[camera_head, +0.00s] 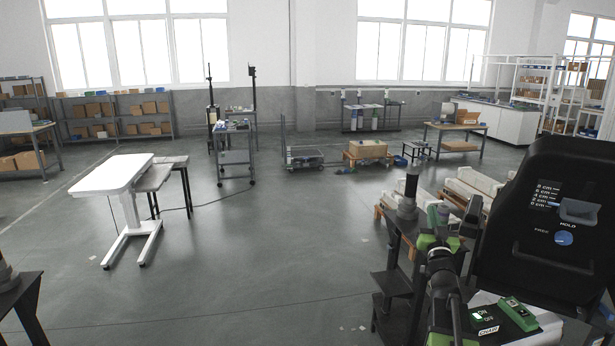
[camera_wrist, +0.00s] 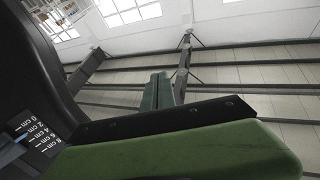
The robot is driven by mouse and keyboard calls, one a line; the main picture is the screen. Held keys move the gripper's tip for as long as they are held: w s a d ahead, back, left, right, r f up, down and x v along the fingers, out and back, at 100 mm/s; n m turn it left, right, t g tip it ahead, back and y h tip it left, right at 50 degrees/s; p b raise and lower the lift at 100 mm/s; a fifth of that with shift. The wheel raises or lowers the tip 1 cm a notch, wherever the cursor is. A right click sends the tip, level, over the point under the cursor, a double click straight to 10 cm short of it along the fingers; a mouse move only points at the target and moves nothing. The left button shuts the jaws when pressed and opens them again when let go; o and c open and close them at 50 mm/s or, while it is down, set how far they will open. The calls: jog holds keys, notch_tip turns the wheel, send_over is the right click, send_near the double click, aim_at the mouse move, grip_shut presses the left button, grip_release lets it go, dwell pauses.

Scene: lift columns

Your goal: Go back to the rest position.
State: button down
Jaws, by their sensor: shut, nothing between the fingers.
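My gripper (camera_wrist: 160,92) shows green and black in the wrist view, its fingers shut with nothing between them. That view looks up towards the ceiling and windows. In the head view my green and black arm (camera_head: 441,262) rises at the lower right, with the gripper end (camera_head: 438,213) near its top; the fingertips are too small to make out there. The gripper stands apart from, and left of, a large black panel (camera_head: 540,215) with a grey lever (camera_head: 578,211), a blue button (camera_head: 564,238) and a centimetre scale. The panel also shows at the left of the wrist view (camera_wrist: 62,75).
A box with a green ON/OFF switch (camera_head: 518,313) and a CHAIR label stands below the panel. A dark stand (camera_head: 392,285) is left of my arm. A white table (camera_head: 113,174) stands at the left. The middle floor is clear. Pallets (camera_head: 475,185) lie behind my arm.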

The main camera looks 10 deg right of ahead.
jog(key=w+a+f+g+y, duration=0.1)
jog(key=w+a+f, duration=0.2)
jog(key=a, duration=0.4)
jog(key=w+a+f+g+y, duration=0.1)
jog(key=w+a+f, duration=0.2)
jog(key=a, duration=0.4)
jog(key=s+a+f+n+g+y, duration=0.1)
jog(key=a+f+g+y, duration=0.15)
jog(key=a+f, duration=0.5)
jog(key=a+f+n+g+y, duration=0.1)
jog(key=a+f+g, duration=0.35)
jog(key=a, duration=0.55)
jog(key=s+a+f+n+g, duration=0.1)
jog(key=s+f+g, duration=0.3)
jog(key=s, duration=0.4)
jog(key=s+a+f+n+g+y, duration=0.1)
jog(key=s+a+f+g, duration=0.3)
jog(key=s, duration=0.4)
jog(key=s+a+f+n+g+y, duration=0.1)
jog(key=s+a+f+g, duration=0.2)
jog(key=s+f, duration=0.3)
jog(key=shift+s+f+g, duration=0.25)
jog(key=shift+s+g, duration=0.15)
jog(key=shift+s, duration=0.6)
